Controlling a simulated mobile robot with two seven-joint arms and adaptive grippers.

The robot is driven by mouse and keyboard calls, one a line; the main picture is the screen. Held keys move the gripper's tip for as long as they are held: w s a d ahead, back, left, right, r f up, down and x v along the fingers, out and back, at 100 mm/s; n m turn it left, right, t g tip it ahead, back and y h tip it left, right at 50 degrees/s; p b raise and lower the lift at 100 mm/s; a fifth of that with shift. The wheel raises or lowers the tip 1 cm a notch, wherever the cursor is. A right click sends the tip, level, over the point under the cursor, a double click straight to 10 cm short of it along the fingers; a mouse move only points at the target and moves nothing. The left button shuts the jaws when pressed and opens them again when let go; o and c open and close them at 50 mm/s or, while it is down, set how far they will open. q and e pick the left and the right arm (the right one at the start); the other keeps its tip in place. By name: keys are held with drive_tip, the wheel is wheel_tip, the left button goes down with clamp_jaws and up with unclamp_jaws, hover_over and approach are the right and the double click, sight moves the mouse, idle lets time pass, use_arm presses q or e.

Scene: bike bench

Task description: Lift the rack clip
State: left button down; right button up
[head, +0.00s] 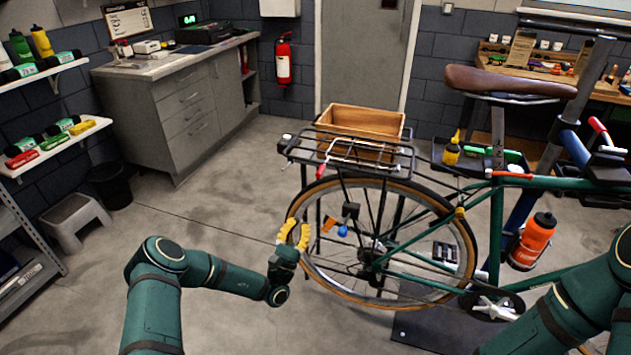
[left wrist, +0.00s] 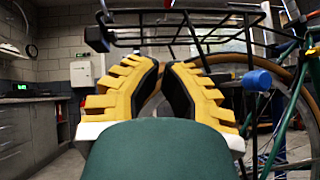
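The bike's rear rack (head: 392,166) is a black wire frame above the rear wheel. On it in the head view lies a thin wire clip (head: 350,150); a red piece (head: 321,171) shows at its near left end. My left gripper (head: 296,229) is below and left of the rack, at the rear wheel's left edge, apart from the clip. Its yellow fingers stand a little apart with nothing seen between them. In the left wrist view, the fingers (left wrist: 163,66) point toward the rack's dark bars (left wrist: 190,20) above. My right gripper is out of view.
A wooden crate (head: 362,121) is at the rack's far side. The wheel (head: 458,231), saddle (head: 510,81) and green frame stand to the right. Open floor (head: 225,215) lies to the left.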

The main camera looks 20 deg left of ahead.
use_arm(q)
drive_tip(key=shift+s+d+r+b+x, duration=0.1)
drive_tip(key=shift+s+r+b+x, duration=0.15)
drive_tip(key=shift+x, duration=1.9)
drive_tip(key=shift+s+d+r+b+x, duration=0.15)
drive_tip(key=shift+s+r+x, duration=0.25)
drive_tip(key=shift+x, duration=1.75)
drive_tip(key=shift+s+a+r+b+x, duration=0.1)
drive_tip(key=shift+s+r+b+x, duration=0.15)
drive_tip(key=shift+x, duration=1.95)
drive_tip(key=shift+s+r, duration=0.1)
